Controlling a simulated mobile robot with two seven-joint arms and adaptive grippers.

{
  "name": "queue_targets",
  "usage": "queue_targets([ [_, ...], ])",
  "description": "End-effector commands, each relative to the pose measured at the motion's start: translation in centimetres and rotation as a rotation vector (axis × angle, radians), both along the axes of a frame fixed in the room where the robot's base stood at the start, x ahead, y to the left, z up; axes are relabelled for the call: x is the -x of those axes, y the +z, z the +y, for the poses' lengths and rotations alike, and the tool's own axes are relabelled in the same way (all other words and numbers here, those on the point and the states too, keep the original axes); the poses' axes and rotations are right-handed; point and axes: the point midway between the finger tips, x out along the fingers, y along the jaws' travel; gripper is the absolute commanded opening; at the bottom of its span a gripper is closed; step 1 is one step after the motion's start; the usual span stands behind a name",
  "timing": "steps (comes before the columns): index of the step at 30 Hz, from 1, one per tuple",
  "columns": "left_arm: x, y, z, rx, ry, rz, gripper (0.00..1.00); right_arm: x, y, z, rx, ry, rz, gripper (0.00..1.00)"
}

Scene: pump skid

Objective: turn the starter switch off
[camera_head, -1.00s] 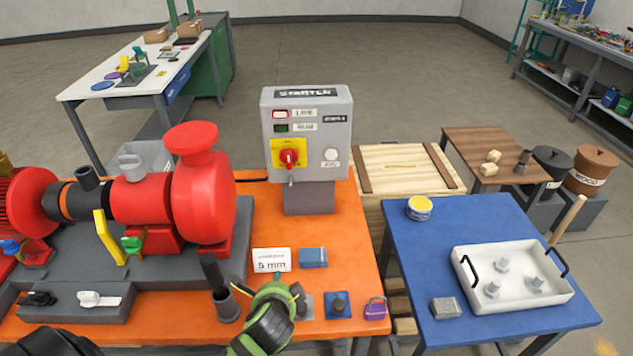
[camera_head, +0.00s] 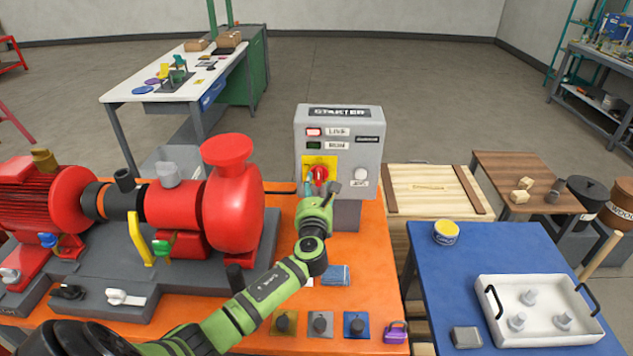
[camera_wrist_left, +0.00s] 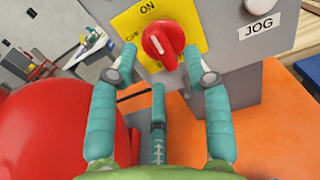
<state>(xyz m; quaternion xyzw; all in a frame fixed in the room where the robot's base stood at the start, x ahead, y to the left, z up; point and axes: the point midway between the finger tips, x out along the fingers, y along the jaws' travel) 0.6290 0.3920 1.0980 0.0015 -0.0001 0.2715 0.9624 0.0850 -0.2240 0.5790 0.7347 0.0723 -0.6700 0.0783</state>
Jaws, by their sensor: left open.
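The grey starter box (camera_head: 337,152) stands on the orange bench. Its red rotary switch (camera_head: 319,174) sits on a yellow plate, partly hidden by my left gripper (camera_head: 317,190). In the left wrist view the red knob (camera_wrist_left: 163,40) is plain, with a white mark that points roughly toward the ON label (camera_wrist_left: 147,8). My left gripper's fingers (camera_wrist_left: 165,78) are open, one on each side below the knob, with a gap between them and nothing held. I cannot tell whether a fingertip touches the plate. My right gripper is not in view.
A white JOG button (camera_head: 361,174) is right of the switch. The red pump (camera_head: 232,190) stands close on the left. A blue table (camera_head: 440,285) with a white tray (camera_head: 490,310) is at right.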

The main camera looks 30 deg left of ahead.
Motion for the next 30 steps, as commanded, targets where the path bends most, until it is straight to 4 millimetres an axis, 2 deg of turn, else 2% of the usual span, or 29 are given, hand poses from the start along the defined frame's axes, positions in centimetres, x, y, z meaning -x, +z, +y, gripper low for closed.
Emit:
queue_targets([
  [6,-1.7,0.0,1.0,0.002,0.0,-0.001,0.49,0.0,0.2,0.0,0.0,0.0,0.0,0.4],
  [16,-1.9,0.0,1.2,0.003,0.0,-0.001,0.49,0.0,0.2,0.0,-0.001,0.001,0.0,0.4],
  [17,-1.9,0.0,1.2,0.003,0.0,-0.001,0.41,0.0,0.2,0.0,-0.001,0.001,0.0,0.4],
  [18,-1.9,0.0,1.2,0.003,0.0,-0.001,0.25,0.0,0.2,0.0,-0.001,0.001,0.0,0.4],
  [20,-1.9,0.0,1.2,0.003,0.0,-0.001,0.01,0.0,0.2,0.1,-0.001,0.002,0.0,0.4],
  [30,-1.9,-0.1,1.2,0.017,0.0,-0.008,0.0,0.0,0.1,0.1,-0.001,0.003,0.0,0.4],
])
